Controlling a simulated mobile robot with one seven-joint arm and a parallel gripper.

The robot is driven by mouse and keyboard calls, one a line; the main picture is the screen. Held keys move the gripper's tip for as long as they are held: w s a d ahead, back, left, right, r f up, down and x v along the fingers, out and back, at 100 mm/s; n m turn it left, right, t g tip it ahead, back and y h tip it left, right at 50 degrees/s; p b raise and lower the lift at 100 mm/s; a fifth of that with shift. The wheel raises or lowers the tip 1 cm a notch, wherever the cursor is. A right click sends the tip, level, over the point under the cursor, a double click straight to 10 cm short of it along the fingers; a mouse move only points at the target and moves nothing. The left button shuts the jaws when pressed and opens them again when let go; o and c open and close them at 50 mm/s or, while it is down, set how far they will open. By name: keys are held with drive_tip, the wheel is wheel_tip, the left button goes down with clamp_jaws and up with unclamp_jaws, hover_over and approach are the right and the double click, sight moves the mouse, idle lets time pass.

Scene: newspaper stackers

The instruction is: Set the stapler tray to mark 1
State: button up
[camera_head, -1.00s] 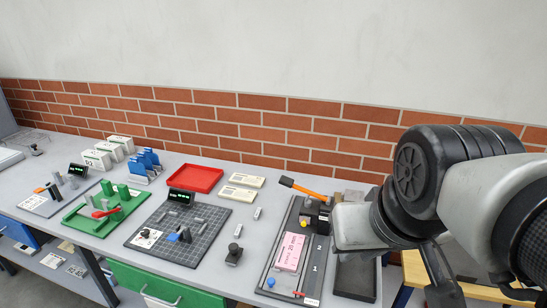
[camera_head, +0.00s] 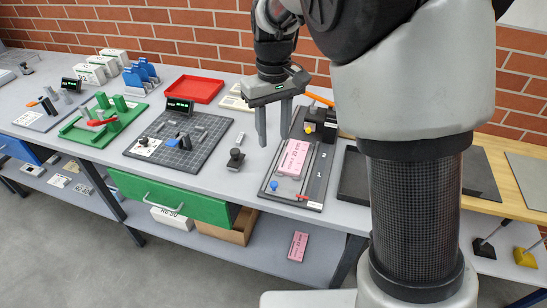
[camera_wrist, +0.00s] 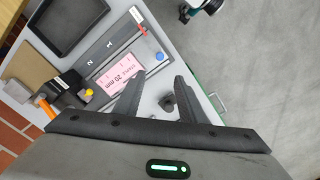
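The stapler tray is a dark grey base (camera_head: 318,186) at the bench's front edge; it also shows in the wrist view (camera_wrist: 127,41). A pink "20 mm" block (camera_head: 293,158) lies on it, with a black stapler (camera_head: 318,125) with a yellow button behind. A blue knob (camera_head: 273,185) is at the front left; the wrist view shows it too (camera_wrist: 159,56). The wrist view shows marks 1 (camera_wrist: 109,43) and 2 (camera_wrist: 90,60), with a red pointer (camera_wrist: 142,30) beyond 1, towards the front end. My gripper (camera_head: 274,139) is open and empty, above the bench, left of the stapler.
A small black knobbed piece (camera_head: 235,158) stands left of the tray. A dark gridded board (camera_head: 182,150), a green fixture (camera_head: 103,122) and a red tray (camera_head: 194,89) lie further left. A black tray (camera_head: 356,175) lies to the right. A green drawer (camera_head: 170,197) is below the bench edge.

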sight(274, 183)
wheel_tip(274, 183, down, 17)
drive_tip(key=shift+r+b, duration=0.1)
drive_tip(key=shift+b, duration=0.35)
clamp_jaws()
